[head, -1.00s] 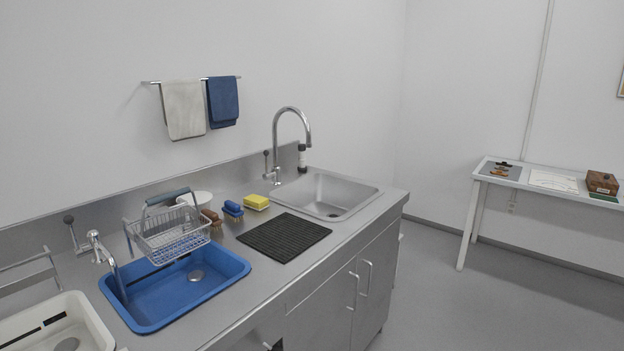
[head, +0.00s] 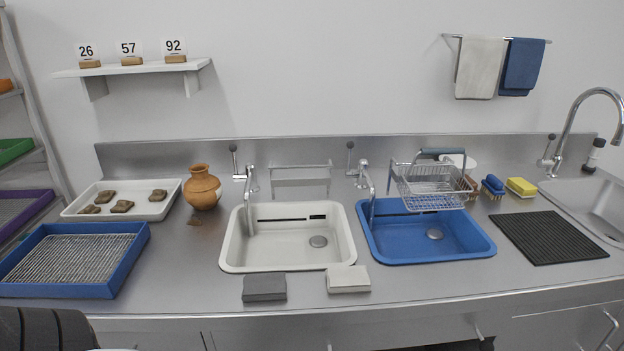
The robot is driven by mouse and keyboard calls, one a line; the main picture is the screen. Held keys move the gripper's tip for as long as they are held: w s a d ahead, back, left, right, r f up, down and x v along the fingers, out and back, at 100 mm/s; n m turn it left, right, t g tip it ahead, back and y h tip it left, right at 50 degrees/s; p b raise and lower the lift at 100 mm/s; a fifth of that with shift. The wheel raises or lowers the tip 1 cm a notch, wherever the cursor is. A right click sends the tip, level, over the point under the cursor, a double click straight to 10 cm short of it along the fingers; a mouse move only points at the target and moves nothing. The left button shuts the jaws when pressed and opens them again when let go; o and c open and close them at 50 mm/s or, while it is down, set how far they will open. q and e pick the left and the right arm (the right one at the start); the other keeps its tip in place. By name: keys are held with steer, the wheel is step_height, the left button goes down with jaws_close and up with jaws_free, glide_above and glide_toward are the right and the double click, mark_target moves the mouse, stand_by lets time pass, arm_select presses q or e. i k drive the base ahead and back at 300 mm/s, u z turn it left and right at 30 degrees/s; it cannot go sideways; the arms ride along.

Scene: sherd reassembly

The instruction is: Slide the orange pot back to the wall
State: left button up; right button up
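The orange pot (head: 202,188) stands upright on the steel counter, left of the white basin. It has a round body and a narrow neck with a flared rim. Neither of my grippers shows in the head view.
A white tray (head: 72,209) with several sherds lies close left of the pot. A blue mesh tray (head: 133,262) is in front of it. The white basin (head: 230,262) and its tap (head: 249,190) are to the right. A blue basin (head: 482,251) lies further right.

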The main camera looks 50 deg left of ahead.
mark_target(204, 190)
steer(key=u, duration=4.85)
steer(key=i, duration=1.95)
steer(key=z, duration=2.95)
